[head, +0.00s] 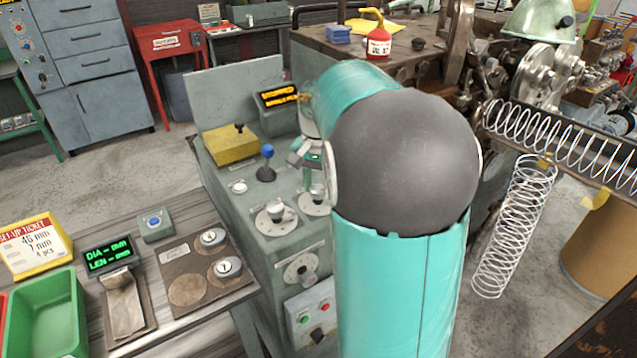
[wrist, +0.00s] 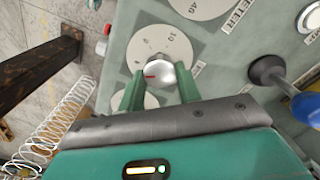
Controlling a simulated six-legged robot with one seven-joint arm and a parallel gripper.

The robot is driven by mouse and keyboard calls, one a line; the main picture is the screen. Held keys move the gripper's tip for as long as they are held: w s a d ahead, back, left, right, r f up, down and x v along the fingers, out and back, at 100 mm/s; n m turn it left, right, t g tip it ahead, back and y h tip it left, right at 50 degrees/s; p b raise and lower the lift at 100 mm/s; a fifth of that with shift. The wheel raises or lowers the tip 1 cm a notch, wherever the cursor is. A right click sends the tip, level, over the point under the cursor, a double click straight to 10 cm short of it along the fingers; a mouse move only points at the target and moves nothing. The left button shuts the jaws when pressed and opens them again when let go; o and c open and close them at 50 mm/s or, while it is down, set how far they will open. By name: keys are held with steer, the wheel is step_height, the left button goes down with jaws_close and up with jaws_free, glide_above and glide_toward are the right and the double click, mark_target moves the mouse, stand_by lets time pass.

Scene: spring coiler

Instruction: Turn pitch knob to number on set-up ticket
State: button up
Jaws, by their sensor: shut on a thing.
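The set-up ticket (head: 35,245) stands at the left in the head view and reads 46 mm, 7 mm, 4 pcs. My gripper (head: 312,165) is over the grey console, partly hidden by my arm. In the wrist view my gripper (wrist: 160,88) has its two green fingers on either side of a pale round knob (wrist: 158,68) and is shut on it. A red mark on the knob points to picture left. The knob sits on a white numbered dial (wrist: 138,50); a 10 shows at its upper edge, other numbers are hard to read. Its name label is not readable.
A second white dial (wrist: 200,5), labelled with a word ending in METER, lies beside it. A blue-topped lever (head: 267,151) stands close by on the console. Another dial knob (head: 276,211) is nearer the front. A wire coil (head: 515,225) hangs at the right.

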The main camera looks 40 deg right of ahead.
mark_target(317, 188)
steer(key=n, duration=1.2)
steer(key=shift+w+a, duration=0.1)
steer(key=shift+r+n, duration=0.1)
steer(key=shift+n, duration=0.2)
steer(key=o, duration=1)
step_height(317, 188, up, 14)
stand_by(0.5)
steer(key=s+a+f+m+t, duration=0.1)
steer(key=s+a+f, duration=0.3)
steer(key=s+a, duration=0.4)
steer(key=s+a+f+t, duration=0.4)
steer(key=s+a, duration=0.5)
steer(key=a, duration=0.4)
steer(key=shift+a+f+m+t, duration=0.3)
steer(key=shift+a+f+m, duration=0.1)
steer(key=shift+f, duration=0.1)
